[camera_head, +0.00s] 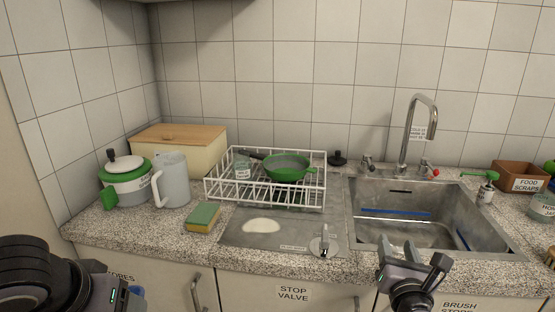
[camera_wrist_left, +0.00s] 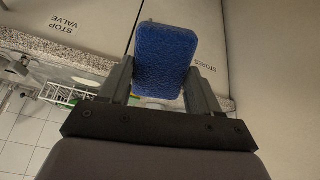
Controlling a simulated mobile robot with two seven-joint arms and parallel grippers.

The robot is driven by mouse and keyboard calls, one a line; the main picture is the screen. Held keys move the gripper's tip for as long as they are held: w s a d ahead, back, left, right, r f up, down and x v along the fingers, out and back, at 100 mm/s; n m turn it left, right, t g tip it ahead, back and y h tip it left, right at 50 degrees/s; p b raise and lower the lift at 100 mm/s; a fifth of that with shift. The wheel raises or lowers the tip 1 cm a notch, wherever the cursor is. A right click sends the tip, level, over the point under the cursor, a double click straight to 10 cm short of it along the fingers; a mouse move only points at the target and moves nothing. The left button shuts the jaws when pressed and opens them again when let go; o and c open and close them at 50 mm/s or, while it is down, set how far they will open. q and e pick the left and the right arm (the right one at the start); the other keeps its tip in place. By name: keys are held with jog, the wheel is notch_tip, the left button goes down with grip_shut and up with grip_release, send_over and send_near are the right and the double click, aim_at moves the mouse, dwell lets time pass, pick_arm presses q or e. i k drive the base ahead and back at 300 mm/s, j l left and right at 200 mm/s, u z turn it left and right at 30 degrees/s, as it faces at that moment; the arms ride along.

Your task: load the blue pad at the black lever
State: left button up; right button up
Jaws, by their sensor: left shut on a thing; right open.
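The blue pad (camera_wrist_left: 166,55) is a thick, rough-faced block with rounded corners, held between the two fingers of my left gripper (camera_wrist_left: 160,82) in the left wrist view. In the head view only a small blue edge of it (camera_head: 137,291) shows beside my left arm, low at the left in front of the cupboards. My right gripper (camera_head: 400,253) is open and empty at the counter's front edge, before the sink. I cannot pick out a black lever for certain. A small black knobbed piece (camera_head: 338,159) stands behind the sink's left end.
A white dish rack (camera_head: 265,200) holds a green pan (camera_head: 288,166). A green and yellow sponge (camera_head: 203,217) lies on the counter, near a white jug (camera_head: 172,180). The sink (camera_head: 440,212) has a chrome tap (camera_head: 408,135); a green-topped pump bottle (camera_head: 486,188) stands right.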

aim_at(367, 157)
jog(key=i+l, duration=0.15)
jog(key=i, duration=0.25)
jog(key=i+l, duration=0.2)
jog(key=i, duration=0.25)
